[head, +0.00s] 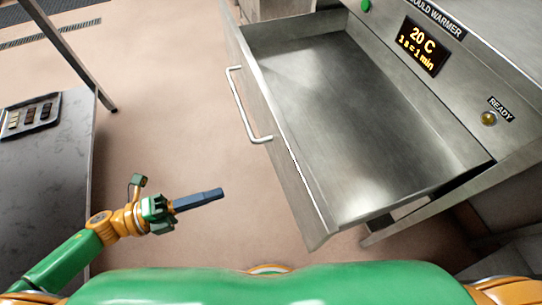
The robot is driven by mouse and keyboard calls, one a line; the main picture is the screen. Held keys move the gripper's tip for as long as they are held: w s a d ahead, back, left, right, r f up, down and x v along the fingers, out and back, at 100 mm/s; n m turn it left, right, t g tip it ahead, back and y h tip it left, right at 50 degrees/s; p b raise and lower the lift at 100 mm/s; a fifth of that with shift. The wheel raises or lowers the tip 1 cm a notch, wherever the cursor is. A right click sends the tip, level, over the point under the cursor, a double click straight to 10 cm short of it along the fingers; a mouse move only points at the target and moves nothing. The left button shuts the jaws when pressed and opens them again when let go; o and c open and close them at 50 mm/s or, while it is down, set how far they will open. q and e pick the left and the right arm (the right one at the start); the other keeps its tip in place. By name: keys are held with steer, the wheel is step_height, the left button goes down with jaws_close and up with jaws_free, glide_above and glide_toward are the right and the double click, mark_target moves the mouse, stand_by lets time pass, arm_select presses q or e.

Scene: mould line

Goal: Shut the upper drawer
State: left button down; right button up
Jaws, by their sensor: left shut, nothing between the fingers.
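The upper drawer (350,120) of the steel mould warmer (455,60) is pulled far out and its inside is empty. Its front panel faces left and carries a pale bar handle (239,105). My left gripper (222,193) is shut and empty. It is over the floor to the lower left of the drawer, with its fingers pointing right toward the drawer front. A clear gap separates it from the panel and the handle. My right gripper is not in view.
A dark table (45,165) stands at the left with a tray (55,122) of small bars on it. The warmer has a lit display (423,47) reading 20 C, a green button (366,5) and a READY lamp (488,118). Open floor (170,100) lies between table and drawer.

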mark_target(286, 173)
arm_select(q)
steer(key=x, duration=0.6)
steer(key=p+x, duration=0.1)
steer(key=x, duration=0.5)
steer(key=shift+s+d+r, duration=0.15)
steer(key=shift+d, duration=0.15)
steer(key=shift+d+p, duration=0.3)
steer(key=shift+d, duration=0.1)
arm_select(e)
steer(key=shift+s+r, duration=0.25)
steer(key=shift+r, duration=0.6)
